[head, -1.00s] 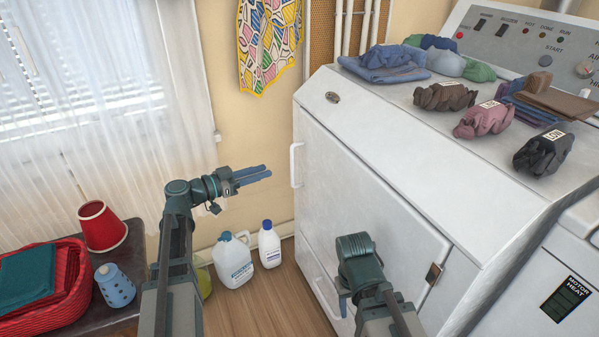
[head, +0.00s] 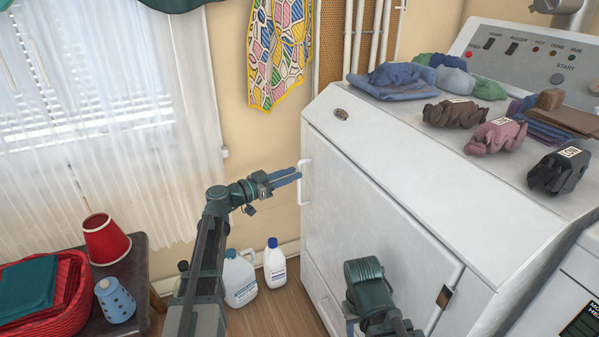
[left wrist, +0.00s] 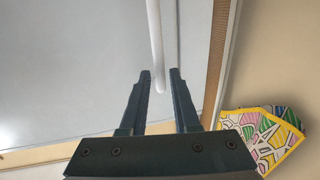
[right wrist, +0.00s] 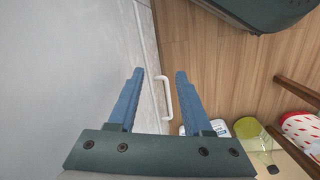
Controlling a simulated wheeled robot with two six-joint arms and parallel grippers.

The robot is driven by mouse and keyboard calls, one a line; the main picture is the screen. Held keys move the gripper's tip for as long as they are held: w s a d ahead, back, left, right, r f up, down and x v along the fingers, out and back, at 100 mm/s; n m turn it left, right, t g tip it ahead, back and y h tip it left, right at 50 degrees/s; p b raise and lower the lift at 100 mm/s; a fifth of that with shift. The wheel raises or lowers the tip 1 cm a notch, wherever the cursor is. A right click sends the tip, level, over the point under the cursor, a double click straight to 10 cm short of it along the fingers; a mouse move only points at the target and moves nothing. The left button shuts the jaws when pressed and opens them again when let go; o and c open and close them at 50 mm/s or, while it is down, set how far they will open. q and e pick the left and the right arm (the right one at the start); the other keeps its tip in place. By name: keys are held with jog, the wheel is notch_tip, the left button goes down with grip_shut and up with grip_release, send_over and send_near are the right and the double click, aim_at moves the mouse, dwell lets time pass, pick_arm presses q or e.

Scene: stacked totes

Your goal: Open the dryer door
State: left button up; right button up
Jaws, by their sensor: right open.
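The white dryer (head: 420,160) stands at the right, and its front door (head: 375,215) is shut. The white door handle (head: 302,190) is at the door's left edge. My left gripper (head: 299,173) is open, its blue fingertips at the handle's upper part. In the left wrist view the handle (left wrist: 155,45) runs between the fingertips (left wrist: 160,75), with a gap on both sides. My right gripper (right wrist: 165,74) is open and empty, low in front of the dryer, and its fingers are mostly hidden in the head view.
A lower white handle (right wrist: 166,98) shows beyond my right fingers. Folded clothes (head: 393,80) and several gloves (head: 495,137) lie on the dryer. A side table (head: 130,270) holds a red basket (head: 75,290) and a red cup (head: 106,240).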

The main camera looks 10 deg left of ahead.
pick_arm(q)
jog(key=shift+x, duration=1.7)
jog(key=shift+c, duration=0.2)
grip_shut()
